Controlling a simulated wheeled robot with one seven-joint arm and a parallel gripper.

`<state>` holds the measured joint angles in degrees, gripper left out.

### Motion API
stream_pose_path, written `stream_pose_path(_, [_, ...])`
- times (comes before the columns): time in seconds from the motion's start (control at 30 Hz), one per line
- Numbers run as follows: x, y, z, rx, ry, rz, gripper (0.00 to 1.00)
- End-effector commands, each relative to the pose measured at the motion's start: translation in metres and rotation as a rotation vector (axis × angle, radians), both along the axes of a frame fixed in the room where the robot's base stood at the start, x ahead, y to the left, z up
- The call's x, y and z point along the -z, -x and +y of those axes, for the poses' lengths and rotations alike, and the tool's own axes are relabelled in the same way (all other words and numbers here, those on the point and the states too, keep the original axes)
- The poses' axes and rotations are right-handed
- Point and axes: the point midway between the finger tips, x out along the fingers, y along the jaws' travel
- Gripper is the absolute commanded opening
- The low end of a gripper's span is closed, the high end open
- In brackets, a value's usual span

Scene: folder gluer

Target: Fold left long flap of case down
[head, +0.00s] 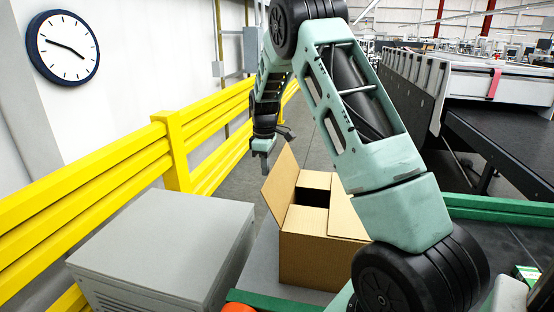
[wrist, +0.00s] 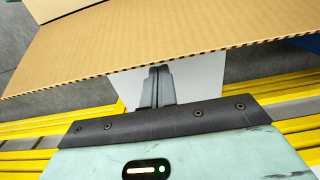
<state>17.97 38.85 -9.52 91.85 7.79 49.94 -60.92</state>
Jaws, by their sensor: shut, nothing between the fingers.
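The case (head: 310,255) is an open cardboard box standing on a grey surface. Its left long flap (head: 279,185) stands up, leaning outward to the left. Two flaps lie inward over parts of the opening, and a dark gap shows between them. The right side of the case is partly hidden by my arm. My gripper (head: 264,160) is just beyond and left of the upper end of the left flap, pointing down. In the wrist view my gripper (wrist: 158,70) is shut and empty, with its fingertips close to the flap's corrugated edge (wrist: 170,65). I cannot tell if they touch.
A yellow guard rail (head: 130,155) runs along the left. A grey cabinet (head: 165,240) stands left of the case. A green frame bar (head: 500,205) and a dark conveyor (head: 510,135) are on the right. The floor beyond the case looks clear.

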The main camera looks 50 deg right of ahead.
Motion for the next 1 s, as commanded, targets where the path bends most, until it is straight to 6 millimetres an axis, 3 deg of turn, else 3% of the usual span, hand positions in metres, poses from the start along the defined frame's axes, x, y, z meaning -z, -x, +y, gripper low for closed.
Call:
stream_pose_path(0.43, [0.0, 0.005, -0.003, 0.001, 0.0, 0.0, 0.0])
stream_pose_path(1.0, [0.001, 0.059, -0.035, 0.002, 0.0, 0.0, 0.0])
